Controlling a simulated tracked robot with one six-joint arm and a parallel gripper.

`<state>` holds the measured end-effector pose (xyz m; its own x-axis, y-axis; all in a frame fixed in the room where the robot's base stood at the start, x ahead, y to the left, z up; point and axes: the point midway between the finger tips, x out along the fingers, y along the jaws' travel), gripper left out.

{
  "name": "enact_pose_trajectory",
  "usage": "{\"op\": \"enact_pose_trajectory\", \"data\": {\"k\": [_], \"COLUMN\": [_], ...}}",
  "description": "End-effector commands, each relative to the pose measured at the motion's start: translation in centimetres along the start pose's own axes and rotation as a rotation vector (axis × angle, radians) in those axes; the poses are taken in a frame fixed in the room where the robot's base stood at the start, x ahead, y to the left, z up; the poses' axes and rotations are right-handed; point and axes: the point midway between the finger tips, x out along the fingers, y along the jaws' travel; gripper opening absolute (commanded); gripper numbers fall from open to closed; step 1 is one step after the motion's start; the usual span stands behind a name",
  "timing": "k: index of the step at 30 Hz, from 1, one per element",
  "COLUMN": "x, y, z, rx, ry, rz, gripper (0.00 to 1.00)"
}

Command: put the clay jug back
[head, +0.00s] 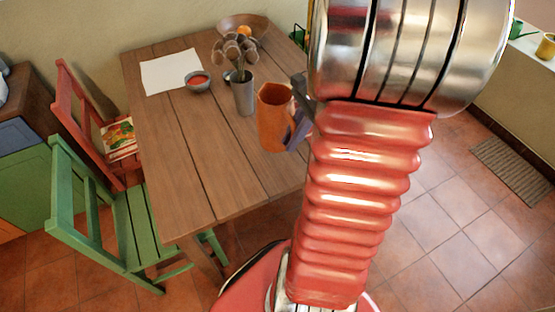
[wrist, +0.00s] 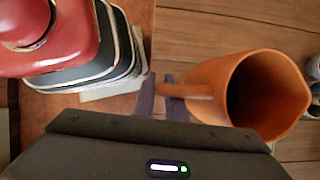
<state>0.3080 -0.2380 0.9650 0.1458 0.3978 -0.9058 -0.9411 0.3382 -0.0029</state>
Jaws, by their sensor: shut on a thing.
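The clay jug (head: 273,120) is orange-brown and looks upright at the right side of the wooden table (head: 190,145) in the head view. In the wrist view the jug (wrist: 240,90) shows its open mouth and looks empty, with its handle pointing left to my fingers. My gripper (head: 297,130) is shut on the jug's handle; its fingers (wrist: 160,92) also show in the wrist view. My arm hides part of the gripper in the head view. I cannot tell whether the jug's base touches the table.
A grey pot of utensils (head: 244,97) stands just left of the jug. Behind are a small bowl (head: 198,85), white paper (head: 168,70) and a wooden bowl (head: 262,27). A red chair (head: 85,125) and green chair (head: 135,220) stand left. The table's near part is clear.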

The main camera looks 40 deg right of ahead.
Motion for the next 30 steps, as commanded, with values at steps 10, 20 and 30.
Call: {"op": "enact_pose_trajectory", "data": {"k": [10, 20, 30], "x": [2.0, 5.5, 5.6], "y": [0.0, -0.1, -0.1], "z": [-0.9, -2.6, -2.7], "rx": [0.000, -0.001, -0.002], "ry": [-0.002, 0.000, 0.001], "rz": [0.002, -0.002, -0.002], "gripper": [0.00, 0.00, 0.00]}}
